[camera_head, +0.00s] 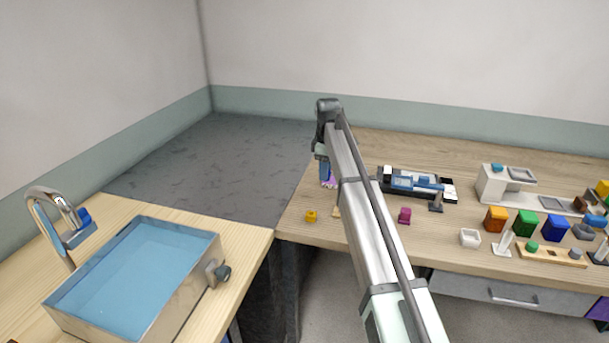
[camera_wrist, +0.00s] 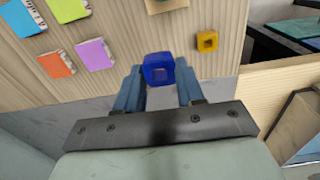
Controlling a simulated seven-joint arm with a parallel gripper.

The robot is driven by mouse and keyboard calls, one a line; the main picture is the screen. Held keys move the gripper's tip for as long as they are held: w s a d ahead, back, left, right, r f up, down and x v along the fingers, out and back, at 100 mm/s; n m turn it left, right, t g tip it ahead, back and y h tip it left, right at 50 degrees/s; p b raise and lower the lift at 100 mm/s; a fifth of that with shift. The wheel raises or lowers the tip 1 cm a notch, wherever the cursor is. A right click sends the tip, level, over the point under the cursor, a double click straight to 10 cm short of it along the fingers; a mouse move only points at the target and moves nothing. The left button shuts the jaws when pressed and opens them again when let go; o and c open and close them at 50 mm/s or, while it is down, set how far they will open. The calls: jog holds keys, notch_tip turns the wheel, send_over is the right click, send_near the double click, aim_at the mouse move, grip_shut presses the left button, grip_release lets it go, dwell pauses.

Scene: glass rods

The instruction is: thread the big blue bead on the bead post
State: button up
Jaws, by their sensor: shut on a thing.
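The big blue bead (camera_wrist: 159,70) is a squarish ring with a hole through it. It is held between the blue fingertips of my gripper (camera_wrist: 159,86), above the wooden table. In the head view my gripper is at the far end of my arm, and I cannot make out the bead there. A small pale wooden base (camera_wrist: 166,5) is cut off by the top edge of the wrist view, apart from the bead. It also shows beside my arm in the head view (camera_head: 337,212). I cannot tell whether it carries the bead post.
A yellow bead (camera_wrist: 207,41) lies on the table right of the held bead. Several coloured packets lie to the left, one of them orange (camera_wrist: 56,65). A water basin (camera_head: 135,265) stands left.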

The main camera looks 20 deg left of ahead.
jog(key=d, duration=0.2)
jog(key=s+d, duration=0.1)
jog(key=d, duration=0.2)
jog(key=s+d+r, duration=0.1)
jog(key=d, duration=0.1)
jog(key=shift+d, duration=0.25)
jog(key=shift+s, duration=0.1)
jog(key=shift+f, duration=0.1)
jog(key=shift+f, duration=2.8)
jog(key=o, duration=1.1)
